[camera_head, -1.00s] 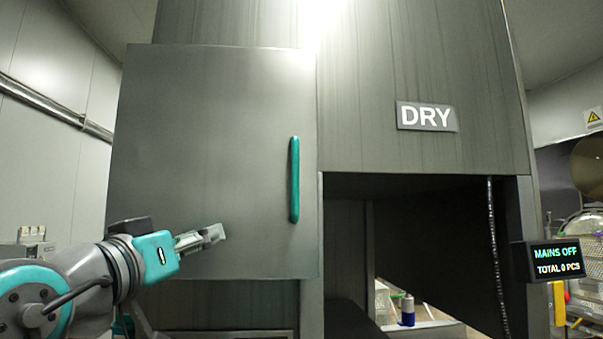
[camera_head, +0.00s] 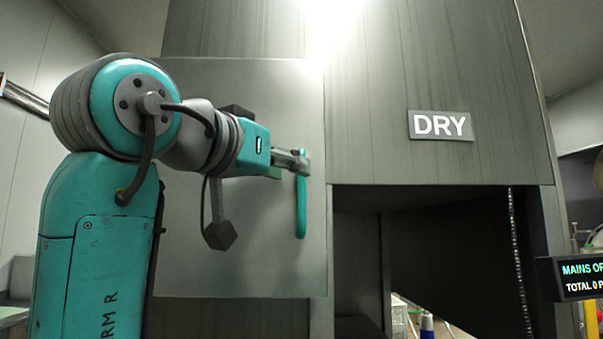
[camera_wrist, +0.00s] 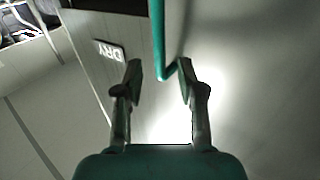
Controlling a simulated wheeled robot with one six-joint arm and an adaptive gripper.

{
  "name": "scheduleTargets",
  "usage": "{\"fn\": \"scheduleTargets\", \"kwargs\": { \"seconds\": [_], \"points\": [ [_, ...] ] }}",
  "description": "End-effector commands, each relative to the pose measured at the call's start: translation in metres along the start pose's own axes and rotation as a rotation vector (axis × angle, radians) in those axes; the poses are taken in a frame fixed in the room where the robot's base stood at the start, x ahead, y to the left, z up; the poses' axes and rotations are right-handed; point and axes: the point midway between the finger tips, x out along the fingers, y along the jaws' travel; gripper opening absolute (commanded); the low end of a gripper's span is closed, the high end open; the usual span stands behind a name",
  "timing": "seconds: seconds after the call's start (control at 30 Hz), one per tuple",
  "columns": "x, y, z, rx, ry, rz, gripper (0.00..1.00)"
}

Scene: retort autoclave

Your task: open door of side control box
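The side control box door (camera_head: 255,245) is a flat grey panel at the left of the machine, and it looks shut. Its teal vertical bar handle (camera_head: 301,205) sits near the right edge. My gripper (camera_head: 302,160) is at the handle's upper end, in front of the door. In the wrist view my gripper (camera_wrist: 158,80) is open, with its two fingers apart. The handle's end (camera_wrist: 165,70) shows between and just beyond the fingertips, with gaps on both sides. My arm hides the left part of the door in the head view.
A DRY sign (camera_head: 440,125) is on the machine's front at the right. Below it is a dark open bay (camera_head: 450,240) with a hanging chain (camera_head: 517,260). A small display (camera_head: 575,277) stands at the right edge. Free room lies in front of the door's lower right.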

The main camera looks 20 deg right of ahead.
Motion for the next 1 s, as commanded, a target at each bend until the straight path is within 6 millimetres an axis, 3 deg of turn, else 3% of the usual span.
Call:
{"fn": "scheduleTargets", "kwargs": {
  "seconds": [0.1,0.3,0.7,0.73,0.9,1.0],
  "points": [
    [0.021,0.001,0.000,-0.001,0.000,0.003,0.39],
    [0.043,0.000,0.000,0.000,0.000,0.001,0.39],
    [0.051,-0.001,0.000,0.000,0.000,-0.001,0.39],
    [0.051,-0.001,0.000,0.000,0.000,-0.001,0.37],
    [0.051,0.000,0.000,0.000,0.000,-0.001,0.00],
    [0.051,0.000,0.000,0.000,0.000,-0.001,0.00]
  ]
}}
